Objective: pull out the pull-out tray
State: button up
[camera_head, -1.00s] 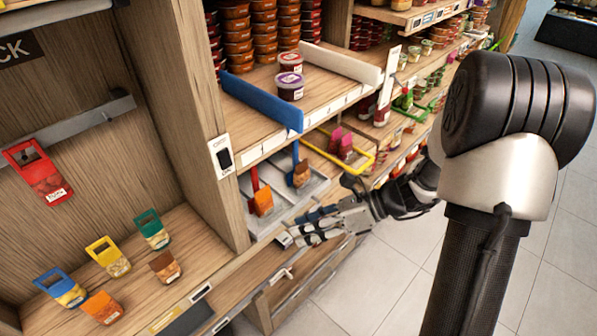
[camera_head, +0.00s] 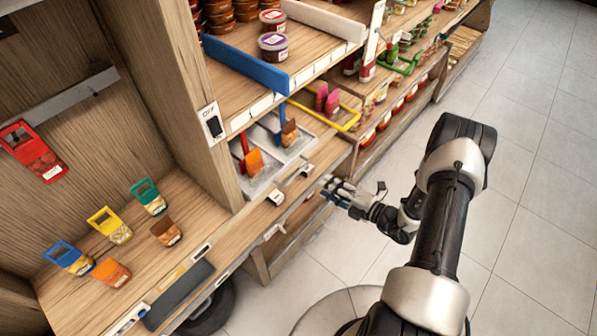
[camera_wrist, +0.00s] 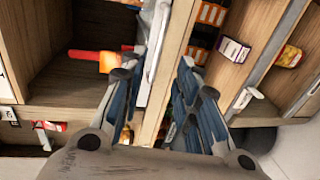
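A shallow grey tray (camera_head: 262,181) sits on the lower shelf. It holds an orange packet (camera_head: 254,161) and a brown packet (camera_head: 289,133). A wooden board (camera_head: 318,160) lies in front of the tray and carries small black-and-white pieces. I cannot tell from these views which part slides. My gripper (camera_head: 333,188) is just outside the board's front edge, with its fingers toward the shelf. In the wrist view, the fingers of my gripper (camera_wrist: 155,75) are spread apart and hold nothing visible. A pale tray edge and wooden edge show beyond them.
A blue divider (camera_head: 248,65) and tubs (camera_head: 273,46) stand on the shelf above. A yellow frame (camera_head: 346,116) is right of the tray. Several coloured packets (camera_head: 109,226) lie in the left bay. Open tiled floor (camera_head: 530,230) is at the right.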

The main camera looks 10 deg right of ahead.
aim_at(298, 171)
jog(key=b+x, duration=0.2)
jog(key=x, duration=1.1)
jog(key=shift+w+a, duration=0.15)
jog(key=shift+w, duration=0.05)
jog(key=shift+c, duration=0.2)
grip_shut()
